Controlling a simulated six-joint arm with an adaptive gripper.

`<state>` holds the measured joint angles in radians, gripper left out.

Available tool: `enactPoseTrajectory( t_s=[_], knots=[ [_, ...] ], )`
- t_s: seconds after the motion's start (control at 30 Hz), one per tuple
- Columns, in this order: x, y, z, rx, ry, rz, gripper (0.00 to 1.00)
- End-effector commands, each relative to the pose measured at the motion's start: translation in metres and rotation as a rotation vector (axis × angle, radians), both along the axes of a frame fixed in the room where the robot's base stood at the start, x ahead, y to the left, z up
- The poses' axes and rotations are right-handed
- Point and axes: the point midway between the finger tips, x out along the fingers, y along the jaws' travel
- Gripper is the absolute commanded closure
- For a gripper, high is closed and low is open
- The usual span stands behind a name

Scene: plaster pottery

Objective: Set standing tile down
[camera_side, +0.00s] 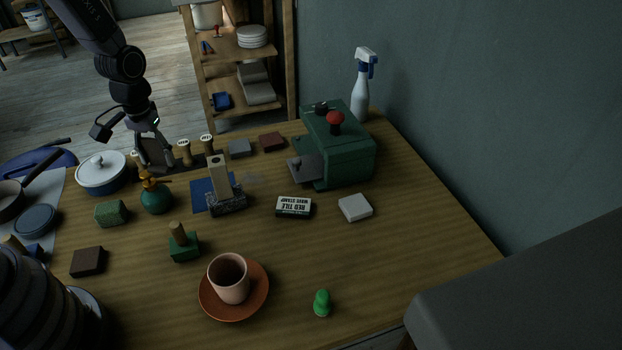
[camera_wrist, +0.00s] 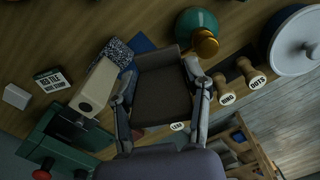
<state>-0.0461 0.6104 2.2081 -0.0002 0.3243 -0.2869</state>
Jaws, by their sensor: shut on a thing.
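My gripper (camera_side: 153,158) is at the back left of the table in the side view, pointing down. It is shut on a dark brown tile (camera_side: 152,150), which is held upright between the fingers. In the wrist view the tile (camera_wrist: 162,92) fills the space between my two fingers (camera_wrist: 158,80), its broad face toward the camera. I cannot tell whether its lower edge touches the table. A black card (camera_side: 294,207) reads "RED TILE WAVE STAMP".
Wooden-handled stamps (camera_side: 184,152) stand just right of my gripper. A lidded pot (camera_side: 101,172) and green bottle (camera_side: 156,197) are close by. A block with a wooden handle (camera_side: 220,182), a green press (camera_side: 340,150) and a cup (camera_side: 229,279) on a saucer (camera_side: 261,301) stand farther off.

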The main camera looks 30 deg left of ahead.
Motion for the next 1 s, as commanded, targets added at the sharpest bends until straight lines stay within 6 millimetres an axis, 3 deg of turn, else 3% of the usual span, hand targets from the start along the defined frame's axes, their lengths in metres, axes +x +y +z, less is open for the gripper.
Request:
enactPoseTrajectory(
  t_s=[0.1,0.3,0.8,1.0],
  knots=[
    [-0.029,0.009,-0.030,0.001,0.011,0.216,0.86],
    [-0.054,0.015,-0.057,0.001,0.004,0.431,0.86],
    [-0.056,0.015,-0.127,0.002,0.003,0.454,0.86],
    [-0.055,0.015,-0.133,0.001,-0.002,0.453,0.86]
  ],
)
